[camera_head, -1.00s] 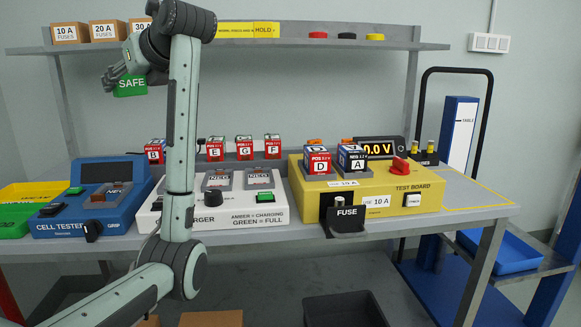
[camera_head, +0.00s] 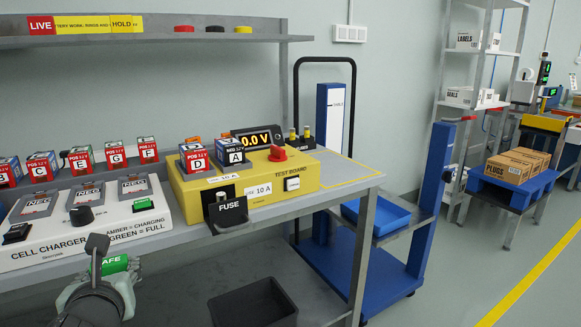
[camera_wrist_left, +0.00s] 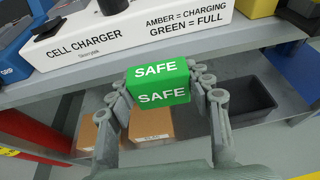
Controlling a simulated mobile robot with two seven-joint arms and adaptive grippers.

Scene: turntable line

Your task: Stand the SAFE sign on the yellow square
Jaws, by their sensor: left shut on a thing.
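The green SAFE sign (camera_head: 115,265) is low at the left in the head view, in front of the bench edge by the cell charger. My left gripper (camera_head: 104,278) is shut on it; my own arm hides part of both. In the left wrist view the sign (camera_wrist_left: 160,82) sits between the fingers of the left gripper (camera_wrist_left: 164,90), its lettering upright and readable. A yellow-outlined area (camera_head: 345,171) lies at the right end of the bench top, beside the test board, and looks clear. My right gripper is not in view.
The white cell charger (camera_head: 95,235) and yellow test board (camera_head: 300,182) stand on the bench, with the FUSE holder (camera_head: 227,212) jutting at the front. A dark bin (camera_head: 253,305) is below. A blue tray (camera_head: 375,216) sits on a low cart at right.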

